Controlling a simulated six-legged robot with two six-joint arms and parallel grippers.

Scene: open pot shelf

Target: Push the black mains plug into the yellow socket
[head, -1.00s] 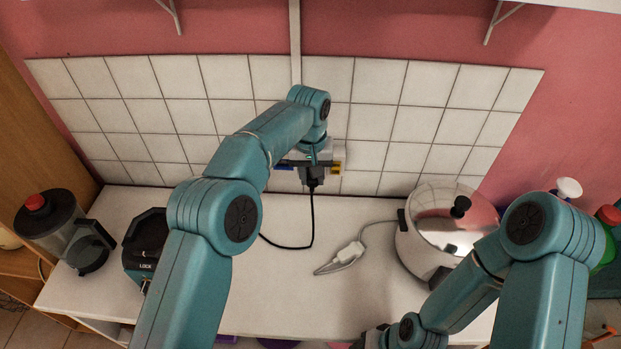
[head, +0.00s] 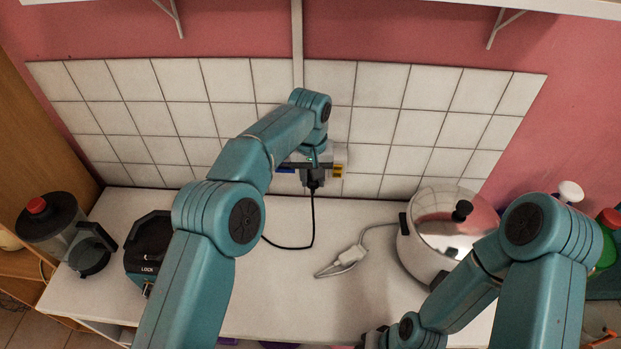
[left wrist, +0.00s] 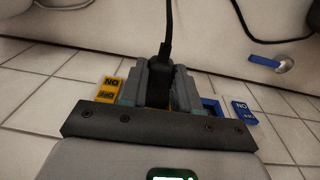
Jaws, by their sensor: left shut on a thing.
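The black mains plug (head: 313,180) is at the tiled back wall, its cord hanging down to the worktop. My left gripper (head: 312,171) is shut on it; in the left wrist view the plug (left wrist: 158,88) sits between both fingers. The yellow socket (head: 338,169) shows just right of the gripper, and its yellow ON/OFF switch (left wrist: 110,90) shows beside a finger in the left wrist view. The plug's front is hidden, so I cannot tell whether its pins are in the socket. My right gripper (head: 374,338) is partly cut off at the bottom edge.
A blue socket (head: 285,169) is left of the gripper, with its switch (left wrist: 243,110) in the wrist view. A blender (head: 52,235) and a black appliance (head: 148,245) stand left.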

